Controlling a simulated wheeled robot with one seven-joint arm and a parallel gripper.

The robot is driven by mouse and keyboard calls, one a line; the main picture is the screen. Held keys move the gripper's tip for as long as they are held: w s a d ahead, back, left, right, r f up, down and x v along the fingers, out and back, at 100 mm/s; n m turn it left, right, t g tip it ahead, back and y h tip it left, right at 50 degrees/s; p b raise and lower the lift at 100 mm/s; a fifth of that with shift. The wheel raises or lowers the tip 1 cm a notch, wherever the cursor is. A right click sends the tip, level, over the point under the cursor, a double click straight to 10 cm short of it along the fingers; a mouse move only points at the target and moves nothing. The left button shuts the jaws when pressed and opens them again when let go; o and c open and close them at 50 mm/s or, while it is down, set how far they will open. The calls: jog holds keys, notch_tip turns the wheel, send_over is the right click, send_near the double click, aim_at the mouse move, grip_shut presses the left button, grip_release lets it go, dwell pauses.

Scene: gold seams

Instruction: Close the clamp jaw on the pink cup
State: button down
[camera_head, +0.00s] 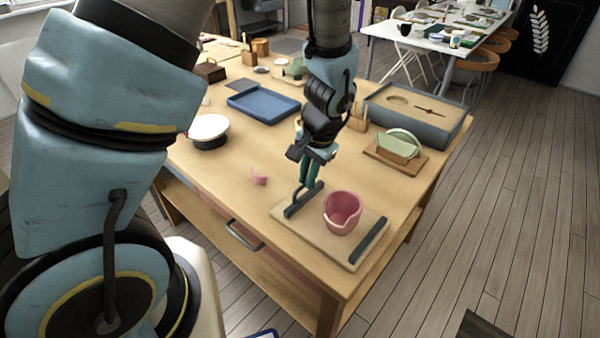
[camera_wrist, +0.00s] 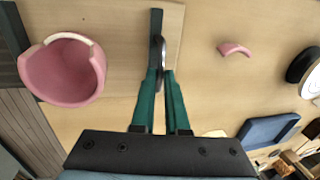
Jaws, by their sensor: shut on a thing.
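The pink cup (camera_head: 341,213) stands upright on a pale clamp board (camera_head: 292,234) at the table's front corner; its rim has a broken notch. It also shows in the wrist view (camera_wrist: 62,78). The dark clamp jaw (camera_head: 302,201) with an upright loop handle is left of the cup, with a gap between them; it also shows in the wrist view (camera_wrist: 155,22). A second dark jaw (camera_head: 368,243) lies at the board's right end, apart from the cup. My gripper (camera_head: 308,182) points down, its green fingers shut on the jaw's handle (camera_wrist: 161,48).
A loose pink shard (camera_head: 259,179) lies on the table left of the clamp. Behind are a white-topped round dish (camera_head: 209,128), a blue tray (camera_head: 263,103), a wooden rack with a green bowl (camera_head: 399,146) and a grey box (camera_head: 420,108). The table's front left is clear.

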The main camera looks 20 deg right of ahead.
jog(key=shift+s+d, duration=0.35)
jog(key=shift+s, duration=0.2)
jog(key=c, duration=0.9)
grip_release()
jog(key=shift+s+d+r+b, duration=0.15)
jog(key=shift+s+r+b, duration=0.15)
jog(key=shift+r, duration=1.45)
jog(key=shift+s+d+r+b, duration=0.2)
jog(key=shift+s+r+b, duration=0.15)
jog(key=shift+r, duration=1.45)
jog(key=shift+s+d+r+b, duration=0.15)
jog(key=shift+s+r+b, duration=0.15)
jog(key=shift+r, duration=1.45)
jog(key=shift+c, duration=0.5)
